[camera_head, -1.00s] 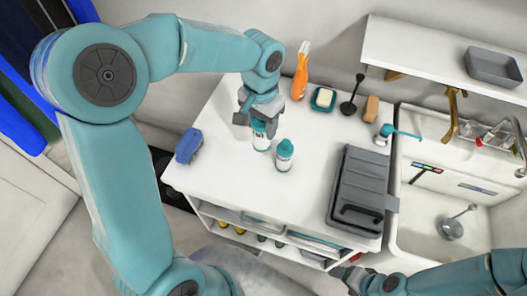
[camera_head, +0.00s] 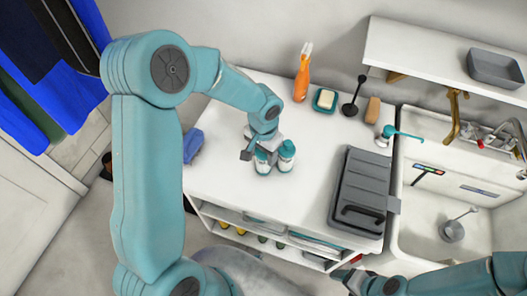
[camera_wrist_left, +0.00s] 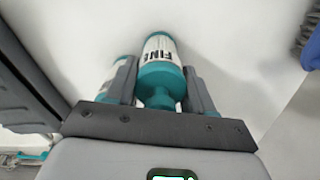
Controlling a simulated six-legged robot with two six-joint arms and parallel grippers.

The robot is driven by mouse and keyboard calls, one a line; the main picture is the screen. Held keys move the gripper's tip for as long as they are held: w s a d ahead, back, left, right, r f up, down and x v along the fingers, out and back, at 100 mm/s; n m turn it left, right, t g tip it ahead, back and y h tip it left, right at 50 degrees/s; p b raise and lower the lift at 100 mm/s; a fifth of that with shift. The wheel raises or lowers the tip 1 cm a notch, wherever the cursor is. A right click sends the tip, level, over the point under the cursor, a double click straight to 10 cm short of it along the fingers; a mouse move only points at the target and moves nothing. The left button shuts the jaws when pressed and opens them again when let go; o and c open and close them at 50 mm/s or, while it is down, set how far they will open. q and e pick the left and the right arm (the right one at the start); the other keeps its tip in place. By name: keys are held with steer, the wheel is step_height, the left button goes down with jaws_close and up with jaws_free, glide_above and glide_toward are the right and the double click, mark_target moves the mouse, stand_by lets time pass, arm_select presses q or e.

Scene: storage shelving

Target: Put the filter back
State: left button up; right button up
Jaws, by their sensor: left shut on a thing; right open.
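My left gripper (camera_head: 262,146) is shut on a white filter (camera_head: 262,164) with a teal cap, near the front of the white counter. In the left wrist view the held filter (camera_wrist_left: 159,70) sits between the two fingers, its label starting "FIN". A second white and teal filter (camera_head: 286,156) stands upright close beside it on the right; whether they touch is unclear. That one is partly hidden behind a finger in the wrist view (camera_wrist_left: 113,75). I cannot tell whether the held filter rests on the counter. My right gripper (camera_head: 350,279) is open at the bottom, away from both filters.
A blue brush (camera_head: 193,146) lies at the counter's left edge. A grey lidded case (camera_head: 358,190) is to the right, beside the sink (camera_head: 420,225). An orange bottle (camera_head: 302,75), soap dish (camera_head: 325,99) and black-handled tool (camera_head: 351,103) stand at the back. The counter's middle is clear.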

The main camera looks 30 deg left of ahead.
arm_select(q)
steer(key=shift+f, duration=0.2)
steer(key=o, duration=1.1)
steer(key=shift+o, duration=0.2)
steer(key=shift+r, duration=0.1)
